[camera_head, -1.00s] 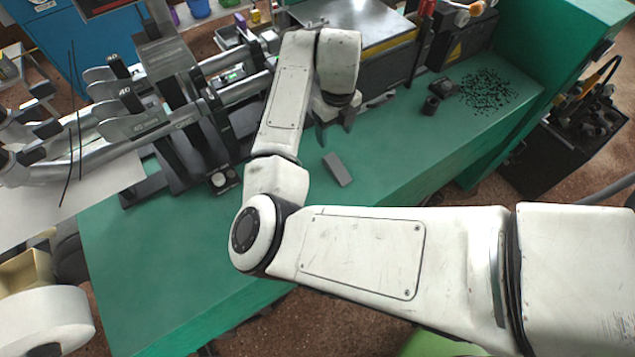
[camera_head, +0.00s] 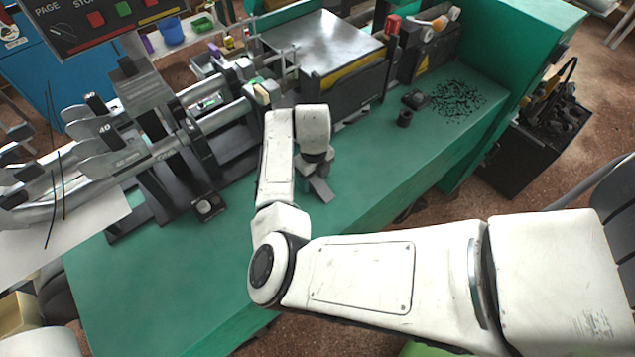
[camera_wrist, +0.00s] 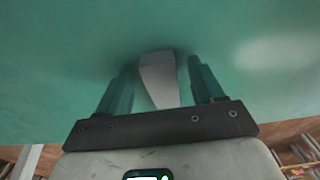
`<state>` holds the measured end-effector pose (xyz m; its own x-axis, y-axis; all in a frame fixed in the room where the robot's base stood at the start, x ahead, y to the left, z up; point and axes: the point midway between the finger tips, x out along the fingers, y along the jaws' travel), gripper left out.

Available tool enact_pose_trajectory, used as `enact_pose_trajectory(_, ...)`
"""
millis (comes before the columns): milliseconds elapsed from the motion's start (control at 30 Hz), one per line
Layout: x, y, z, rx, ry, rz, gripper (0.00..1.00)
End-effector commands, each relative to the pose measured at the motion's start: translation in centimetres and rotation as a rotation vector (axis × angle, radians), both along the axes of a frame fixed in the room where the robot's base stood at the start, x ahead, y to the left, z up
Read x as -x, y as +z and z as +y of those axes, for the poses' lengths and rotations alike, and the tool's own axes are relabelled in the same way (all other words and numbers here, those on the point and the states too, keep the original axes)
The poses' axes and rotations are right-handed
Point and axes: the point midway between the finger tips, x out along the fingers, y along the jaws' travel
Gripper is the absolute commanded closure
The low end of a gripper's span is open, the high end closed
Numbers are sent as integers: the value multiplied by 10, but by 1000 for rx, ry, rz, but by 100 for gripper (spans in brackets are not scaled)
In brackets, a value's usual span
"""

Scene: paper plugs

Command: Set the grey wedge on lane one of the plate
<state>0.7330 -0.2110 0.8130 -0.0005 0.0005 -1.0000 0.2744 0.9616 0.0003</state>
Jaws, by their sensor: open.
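The grey wedge (camera_head: 321,190) lies on the green bench top, partly hidden by my gripper in the head view. In the wrist view the wedge (camera_wrist: 158,78) lies between my two fingers, with a gap on each side. My gripper (camera_wrist: 161,76) is open and holds nothing. It also shows in the head view (camera_head: 315,170), pointing down right over the wedge. I cannot make out a plate with marked lanes in either view.
A machine with metal rollers (camera_head: 215,110) stands behind and left of my arm. A box with a shiny metal top (camera_head: 320,42) stands at the back. Black scraps (camera_head: 457,101) and small dark parts (camera_head: 405,118) lie at the right. The bench's front left (camera_head: 160,270) is clear.

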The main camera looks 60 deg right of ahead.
Motion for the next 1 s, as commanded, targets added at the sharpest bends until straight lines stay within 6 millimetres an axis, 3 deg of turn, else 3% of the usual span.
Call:
enact_pose_trajectory(200,0,-1,0,0,0,-1,34)
enact_pose_trajectory(800,0,0,0,0,0,-1,91)
enact_pose_trajectory(1000,0,0,0,0,0,-1,94)
